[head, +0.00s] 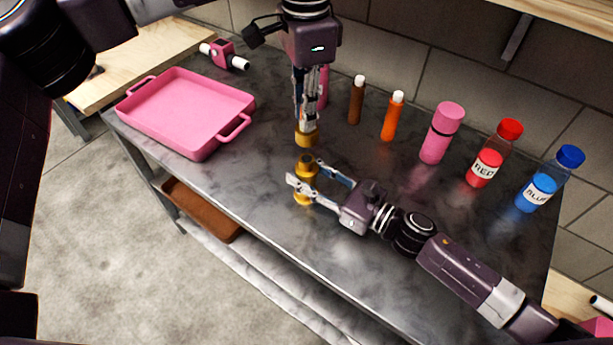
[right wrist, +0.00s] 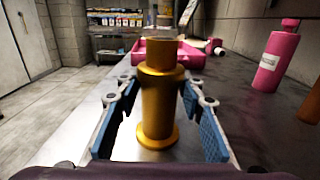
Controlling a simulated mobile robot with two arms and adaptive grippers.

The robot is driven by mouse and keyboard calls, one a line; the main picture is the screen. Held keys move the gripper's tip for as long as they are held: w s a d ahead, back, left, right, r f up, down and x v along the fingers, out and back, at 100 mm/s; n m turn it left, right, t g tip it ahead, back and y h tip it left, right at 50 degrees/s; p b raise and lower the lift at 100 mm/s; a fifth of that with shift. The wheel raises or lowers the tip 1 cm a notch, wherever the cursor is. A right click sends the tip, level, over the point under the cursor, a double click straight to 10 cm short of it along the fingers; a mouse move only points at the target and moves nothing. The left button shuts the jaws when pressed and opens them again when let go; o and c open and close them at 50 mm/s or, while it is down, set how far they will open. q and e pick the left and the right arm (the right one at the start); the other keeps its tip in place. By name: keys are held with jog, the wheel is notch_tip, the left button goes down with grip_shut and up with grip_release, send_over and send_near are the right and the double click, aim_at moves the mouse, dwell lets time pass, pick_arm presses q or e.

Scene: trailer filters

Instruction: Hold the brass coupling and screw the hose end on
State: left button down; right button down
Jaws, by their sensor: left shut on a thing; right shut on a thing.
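The brass coupling (head: 305,166) stands upright on the dark table near its front edge. My right gripper (head: 309,180) reaches in from the right and is shut on it. In the right wrist view the stepped golden coupling (right wrist: 160,100) stands between the blue-padded fingers (right wrist: 160,115), its wide foot low down. My left gripper (head: 305,112) points down from above and is shut on a short brass-coloured hose end (head: 306,136). In the head view this piece shows just above the coupling, with a small gap between them. The fingers hide its upper part.
A pink tray (head: 165,82) lies at the left, with a pink-and-white fitting (head: 223,54) behind it. Along the back stand a brown bottle (head: 356,102), orange bottle (head: 391,118), pink bottle (head: 440,135), red-labelled bottle (head: 486,168) and blue-labelled bottle (head: 538,192).

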pick_arm(q)
send_over(305, 159)
jog(key=shift+f, duration=2.45)
jog(key=shift+f, duration=0.9)
jog(key=shift+f, duration=0.55)
